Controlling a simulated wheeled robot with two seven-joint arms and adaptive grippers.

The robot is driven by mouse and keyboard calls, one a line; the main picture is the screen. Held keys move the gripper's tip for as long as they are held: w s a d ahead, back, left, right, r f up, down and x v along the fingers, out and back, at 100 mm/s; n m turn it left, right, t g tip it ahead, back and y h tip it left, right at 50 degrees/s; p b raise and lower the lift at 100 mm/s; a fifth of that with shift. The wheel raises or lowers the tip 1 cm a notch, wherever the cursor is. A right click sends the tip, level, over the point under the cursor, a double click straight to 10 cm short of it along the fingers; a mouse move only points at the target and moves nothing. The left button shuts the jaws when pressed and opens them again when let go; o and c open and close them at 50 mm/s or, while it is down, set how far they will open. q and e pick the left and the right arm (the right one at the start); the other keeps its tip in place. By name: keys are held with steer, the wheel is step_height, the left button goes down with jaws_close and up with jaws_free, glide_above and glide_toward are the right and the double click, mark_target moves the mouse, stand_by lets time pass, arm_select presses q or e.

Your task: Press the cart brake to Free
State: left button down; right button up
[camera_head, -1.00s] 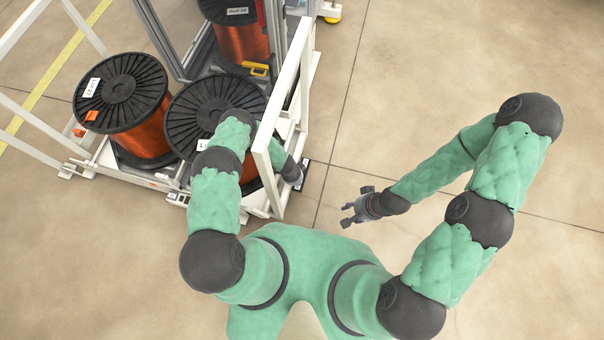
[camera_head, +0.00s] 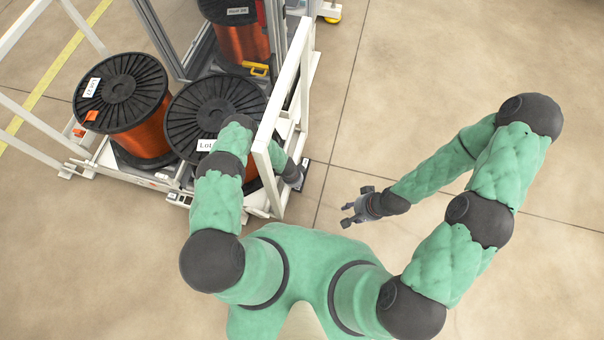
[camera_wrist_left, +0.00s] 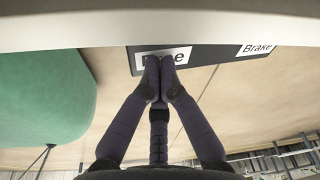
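The brake panel is a dark plate with white labels. In the left wrist view, the "Brake" label (camera_wrist_left: 256,49) is readable at the right of the panel (camera_wrist_left: 210,53). A second label (camera_wrist_left: 150,58), ending in "e", is partly covered by my left gripper (camera_wrist_left: 163,64). Its fingers are together with nothing between them, tips over that label; I cannot tell whether they touch it. In the head view the white-framed cart (camera_head: 268,160) stands at left, and my left arm reaches to its right side, where the fingers are hard to see. My right gripper (camera_head: 347,214) is open and empty above the floor.
Black spools with copper wire (camera_head: 122,92) stand on the cart, one (camera_head: 213,105) beside my left arm. A white upright frame (camera_head: 288,95) borders the cart's right side. Another spool (camera_head: 240,43) is behind. The floor at right is clear.

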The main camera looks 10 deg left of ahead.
arm_select(q)
steer(key=shift+f, duration=1.05)
steer(key=shift+r+p, duration=1.15)
steer(key=shift+r, duration=0.7)
steer(key=shift+r+p, duration=1.05)
steer(key=shift+r, duration=1.1)
